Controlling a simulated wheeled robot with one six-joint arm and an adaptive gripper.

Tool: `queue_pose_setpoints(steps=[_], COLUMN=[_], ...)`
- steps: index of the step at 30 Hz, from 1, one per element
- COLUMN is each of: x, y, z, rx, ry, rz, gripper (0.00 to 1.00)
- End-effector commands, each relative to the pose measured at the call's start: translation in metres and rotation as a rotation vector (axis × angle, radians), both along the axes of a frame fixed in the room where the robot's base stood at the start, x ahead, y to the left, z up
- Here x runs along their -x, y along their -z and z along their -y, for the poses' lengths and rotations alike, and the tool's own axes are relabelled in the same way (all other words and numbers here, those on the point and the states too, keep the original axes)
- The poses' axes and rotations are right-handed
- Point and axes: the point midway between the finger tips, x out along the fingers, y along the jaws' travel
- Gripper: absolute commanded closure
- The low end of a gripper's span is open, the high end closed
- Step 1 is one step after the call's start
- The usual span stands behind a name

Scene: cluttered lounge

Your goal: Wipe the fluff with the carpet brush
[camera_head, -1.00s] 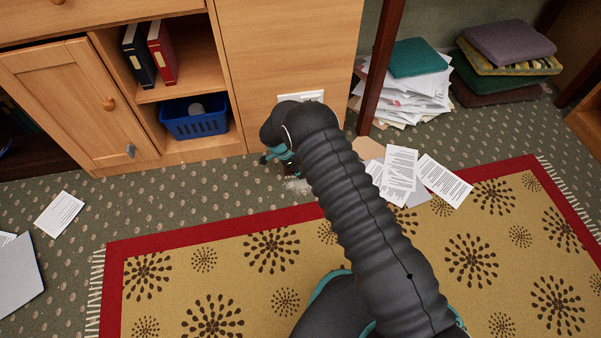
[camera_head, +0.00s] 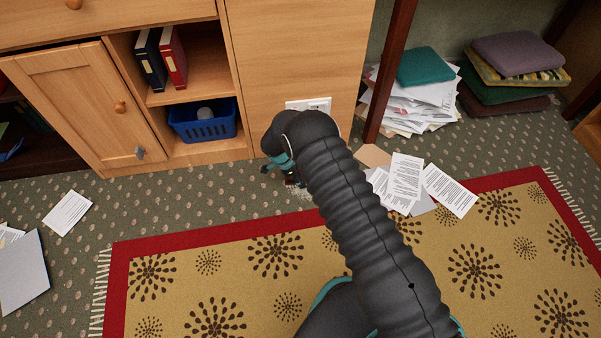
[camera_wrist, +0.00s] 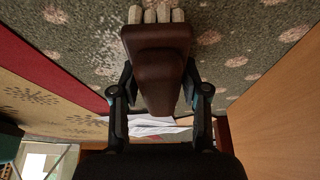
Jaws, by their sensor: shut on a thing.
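My gripper (camera_head: 279,167) is low over the carpet between the cabinet and the rug, partly hidden by my arm. In the wrist view my gripper (camera_wrist: 160,98) is shut on the dark brown handle of the carpet brush (camera_wrist: 157,60). The brush's pale bristles (camera_wrist: 156,15) point toward the carpet; I cannot tell if they touch it. In the head view only a small dark part of the brush (camera_head: 291,181) shows under the gripper. A pale, faint patch that looks like the fluff (camera_head: 302,190) lies beside it, partly hidden by my arm.
The wooden cabinet (camera_head: 290,60) stands close behind the gripper, with a blue basket (camera_head: 203,124) on its lower shelf. The red-bordered rug (camera_head: 230,235) lies in front. Loose papers (camera_head: 405,180) lie to the right.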

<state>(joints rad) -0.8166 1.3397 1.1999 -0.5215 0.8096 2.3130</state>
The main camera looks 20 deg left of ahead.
Motion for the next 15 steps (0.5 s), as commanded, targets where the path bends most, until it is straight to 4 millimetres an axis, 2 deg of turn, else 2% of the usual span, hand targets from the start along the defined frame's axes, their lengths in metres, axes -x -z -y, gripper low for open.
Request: queue_pose_setpoints(steps=[15], x=[0.023], y=[0.000], z=[0.014], rx=[0.002], ry=[-0.001], rz=[-0.001], gripper=[0.83])
